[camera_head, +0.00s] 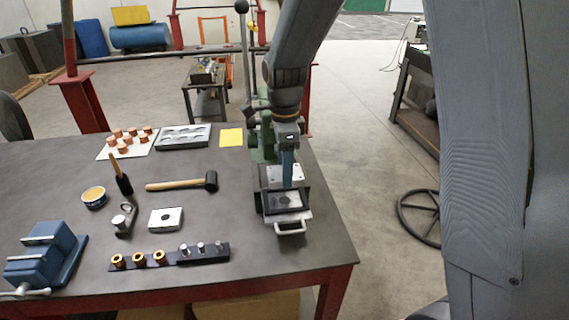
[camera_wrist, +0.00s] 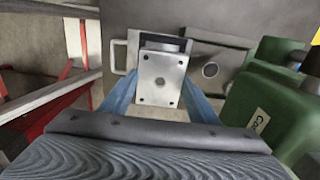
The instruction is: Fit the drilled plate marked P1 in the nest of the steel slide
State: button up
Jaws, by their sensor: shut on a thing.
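My gripper (camera_head: 287,182) is shut on a pale drilled plate (camera_wrist: 162,78), which has corner holes and a central hole. A blue finger clasps each of two opposite sides. In the head view the plate (camera_head: 299,174) is partly hidden by the front finger. No P1 mark is legible. The steel slide (camera_head: 305,214), with a handle at its front, lies below and nearer the head camera. Its dark nest (camera_head: 284,200) shows in front of the plate. In the wrist view the plate covers part of the slide (camera_wrist: 132,46); the gap in height is hard to judge.
The green press (camera_wrist: 262,98) stands close behind the slide, with a lever rising from it. Another plate (camera_head: 166,218), a mallet (camera_head: 180,184), a rail of rings and pins (camera_head: 170,258) and a blue vice (camera_head: 45,258) lie left. The table's right edge is near.

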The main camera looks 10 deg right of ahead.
notch_tip(320, 180, down, 6)
jog(key=b, duration=0.4)
jog(key=shift+r+b, duration=0.1)
jog(key=shift+b, duration=0.25)
dwell(0.7)
jog(key=shift+f, duration=0.85)
dwell(1.2)
jog(key=o, duration=1.4)
